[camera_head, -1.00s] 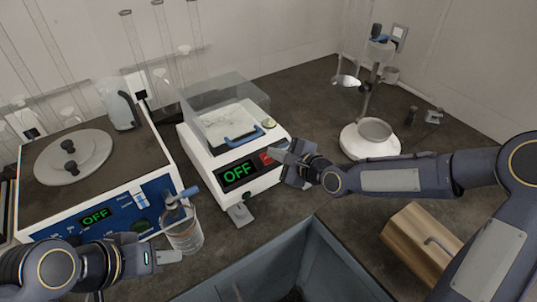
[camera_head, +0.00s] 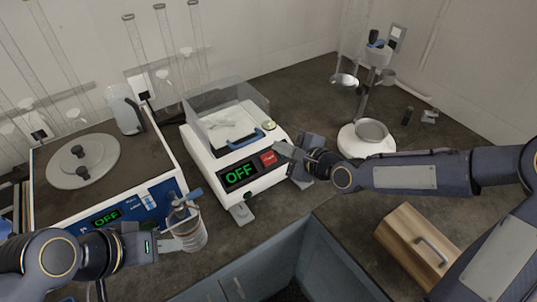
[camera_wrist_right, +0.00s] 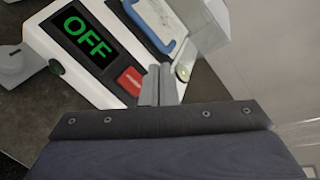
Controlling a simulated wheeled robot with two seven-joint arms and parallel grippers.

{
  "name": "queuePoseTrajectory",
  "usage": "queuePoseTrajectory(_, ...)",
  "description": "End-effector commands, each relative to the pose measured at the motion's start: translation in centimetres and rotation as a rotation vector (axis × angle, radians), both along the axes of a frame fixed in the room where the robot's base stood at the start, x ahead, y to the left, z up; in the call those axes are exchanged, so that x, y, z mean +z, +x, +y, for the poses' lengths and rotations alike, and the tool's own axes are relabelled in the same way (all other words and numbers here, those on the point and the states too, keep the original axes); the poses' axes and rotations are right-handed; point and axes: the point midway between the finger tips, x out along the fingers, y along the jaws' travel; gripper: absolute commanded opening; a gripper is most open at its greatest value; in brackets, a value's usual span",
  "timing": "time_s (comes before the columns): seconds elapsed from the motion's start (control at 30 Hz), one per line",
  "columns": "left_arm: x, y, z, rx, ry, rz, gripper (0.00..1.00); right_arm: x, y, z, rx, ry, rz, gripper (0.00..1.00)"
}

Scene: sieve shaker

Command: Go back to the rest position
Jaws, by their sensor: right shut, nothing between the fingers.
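My right gripper (camera_head: 284,151) is at the front right corner of the white sieve shaker (camera_head: 206,160), close to its red button (camera_head: 268,158). In the right wrist view its fingers (camera_wrist_right: 158,84) are together and empty, beside the red button (camera_wrist_right: 131,81); I cannot tell whether they touch the machine. The shaker's display (camera_head: 239,175) reads OFF in green. My left gripper (camera_head: 180,243) is at the lower left, at the side of a clear glass jar (camera_head: 190,236) with a blue-handled tool in it. The left fingers overlap the jar, so their opening is unclear.
A hotplate-like device (camera_head: 50,213) with a round lid (camera_head: 84,161) and an OFF display stands on the left. A white-based stand with a bowl (camera_head: 366,145) is at the back right. A wooden box with a handle (camera_head: 412,247) lies at the right. Bare counter shows between.

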Motion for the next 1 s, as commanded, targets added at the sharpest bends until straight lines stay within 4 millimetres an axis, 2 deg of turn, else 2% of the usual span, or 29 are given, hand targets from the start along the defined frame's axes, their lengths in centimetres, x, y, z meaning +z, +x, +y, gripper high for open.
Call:
queuePoseTrajectory(0.4,-0.1,0.0,0.0,0.000,0.000,0.000,0.36,0.0,-0.1,-0.1,0.003,-0.015,-0.005,0.00)
queuePoseTrajectory(0.47,-0.1,0.0,0.0,0.000,0.000,0.000,0.36,0.0,-0.4,-0.6,0.012,-0.063,-0.018,0.00)
queuePoseTrajectory(0.57,-0.1,0.0,0.0,0.000,0.000,0.000,0.36,-0.1,-1.6,-2.5,0.046,-0.238,-0.063,0.00)
queuePoseTrajectory(0.67,-0.1,0.0,0.0,0.000,0.000,0.000,0.36,0.1,-3.8,-5.9,0.106,-0.502,-0.115,0.00)
queuePoseTrajectory(0.77,-0.1,0.0,0.0,0.000,0.000,0.000,0.36,0.7,-6.9,-10.0,0.186,-0.763,-0.150,0.00)
queuePoseTrajectory(0.9,-0.1,0.0,0.0,0.000,0.000,0.000,0.36,1.8,-12.2,-15.0,0.318,-1.038,-0.171,0.00)
queuePoseTrajectory(1.0,-0.1,0.0,0.0,0.000,0.000,0.000,0.36,2.4,-16.7,-17.5,0.430,-1.164,-0.188,0.00)
